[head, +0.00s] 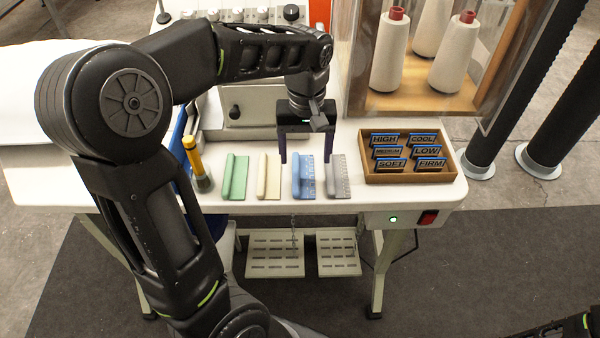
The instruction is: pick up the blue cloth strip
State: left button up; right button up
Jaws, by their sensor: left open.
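The blue cloth strip (303,182) lies on the white table among a row of similar pieces, with a rounded bar along its left side. My left gripper (305,159) is open, pointing down at the strip's far end. Its two fingers show to the left and right of the strip, with nothing between them that I can see gripped. I cannot tell how high the fingertips are above the table. A green piece (235,178) and a cream piece (268,177) lie to the left, a grey piece (338,178) to the right.
A wooden tray (452,178) of labelled tiles stands at the right. A yellow-handled tool (193,160) stands at the left. Behind are a grey machine box (250,105) and a clear-fronted cabinet with thread cones (391,55). The table's front edge is close to the strips.

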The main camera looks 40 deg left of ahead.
aim_at(303, 175)
pick_arm(q)
jog(key=shift+s+a+f+p, duration=0.15)
jog(key=shift+f+p, duration=0.45)
jog(key=shift+f, duration=2)
jog(key=c, duration=1.4)
notch_tip(303, 175, up, 10)
jog(key=shift+r+b, duration=0.1)
jog(key=shift+b, duration=0.4)
